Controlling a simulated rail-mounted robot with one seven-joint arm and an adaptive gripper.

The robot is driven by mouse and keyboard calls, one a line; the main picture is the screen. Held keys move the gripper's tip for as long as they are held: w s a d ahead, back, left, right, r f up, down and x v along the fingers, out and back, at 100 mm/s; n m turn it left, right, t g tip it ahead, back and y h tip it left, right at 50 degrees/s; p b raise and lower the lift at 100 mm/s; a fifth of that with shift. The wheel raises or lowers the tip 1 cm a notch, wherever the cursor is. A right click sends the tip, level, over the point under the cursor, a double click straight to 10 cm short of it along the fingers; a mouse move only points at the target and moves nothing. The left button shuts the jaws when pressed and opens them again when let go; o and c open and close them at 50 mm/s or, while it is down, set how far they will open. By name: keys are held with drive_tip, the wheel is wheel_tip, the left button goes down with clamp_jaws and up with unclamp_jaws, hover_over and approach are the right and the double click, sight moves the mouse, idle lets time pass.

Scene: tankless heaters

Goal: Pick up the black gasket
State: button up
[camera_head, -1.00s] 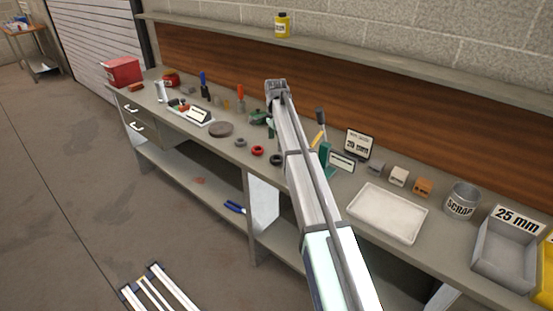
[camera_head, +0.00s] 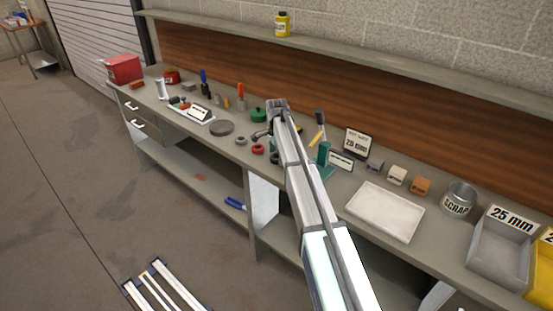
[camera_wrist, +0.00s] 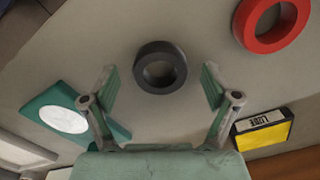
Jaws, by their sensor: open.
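The black gasket (camera_wrist: 160,88) is a thick dark ring lying flat on the grey bench. In the wrist view it sits near the upper middle, between the fingertips of my gripper (camera_wrist: 159,78), with a clear gap on each side. My gripper is open and empty. In the head view the gasket (camera_head: 275,158) is a small dark ring partly hidden beside my arm, and my gripper (camera_head: 262,133) shows as a dark shape left of my arm's end. How high the fingertips are above the bench is hard to tell.
A red ring (camera_wrist: 287,28) lies at upper right in the wrist view. A yellow and black box marked LUBE (camera_wrist: 264,133) is beyond my right finger. A teal block with a white disc (camera_wrist: 62,117) is close to my left finger. A white tray (camera_head: 385,212) lies farther right.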

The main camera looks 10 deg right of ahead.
drive_tip(key=c, duration=1.2)
drive_tip(key=shift+r, duration=0.1)
drive_tip(key=shift+c, duration=0.2)
